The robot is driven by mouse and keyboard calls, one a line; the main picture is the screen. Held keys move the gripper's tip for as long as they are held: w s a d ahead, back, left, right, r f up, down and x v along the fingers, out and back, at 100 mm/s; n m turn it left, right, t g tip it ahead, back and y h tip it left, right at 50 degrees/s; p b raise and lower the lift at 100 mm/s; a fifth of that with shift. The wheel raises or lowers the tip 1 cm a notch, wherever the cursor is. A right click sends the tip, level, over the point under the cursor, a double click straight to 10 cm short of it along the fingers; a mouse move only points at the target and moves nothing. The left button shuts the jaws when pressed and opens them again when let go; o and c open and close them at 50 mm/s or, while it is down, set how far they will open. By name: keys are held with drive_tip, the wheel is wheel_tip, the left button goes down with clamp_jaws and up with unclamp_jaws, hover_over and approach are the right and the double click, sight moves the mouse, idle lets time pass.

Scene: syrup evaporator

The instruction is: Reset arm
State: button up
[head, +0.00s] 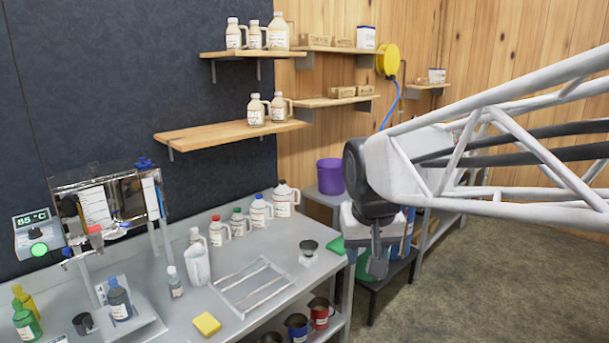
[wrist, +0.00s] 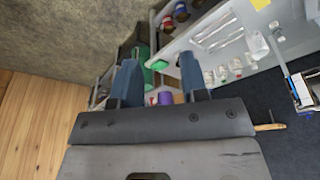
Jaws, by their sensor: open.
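My gripper (head: 376,262) hangs in the air just past the right end of the metal bench (head: 262,318) in the head view, at the end of my white arm. It points downward there. In the wrist view my gripper (wrist: 158,80) shows two fingers set wide apart with nothing between them. It is open and empty. It touches no object that I can see. A purple bucket (head: 330,176) stands behind it, and the bucket also shows between the fingers in the wrist view (wrist: 165,98).
Wooden shelves (head: 230,134) with jugs hang above. The floor (head: 480,285) at the right is clear.

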drive_tip(key=s+d+f, duration=0.4)
drive_tip(key=s, duration=0.4)
drive_tip(key=s+d+f+m, duration=0.1)
drive_tip(key=s+d+f, duration=0.2)
drive_tip(key=s, duration=0.5)
drive_tip(key=shift+d+f, duration=0.35)
drive_tip(key=shift+f, duration=0.15)
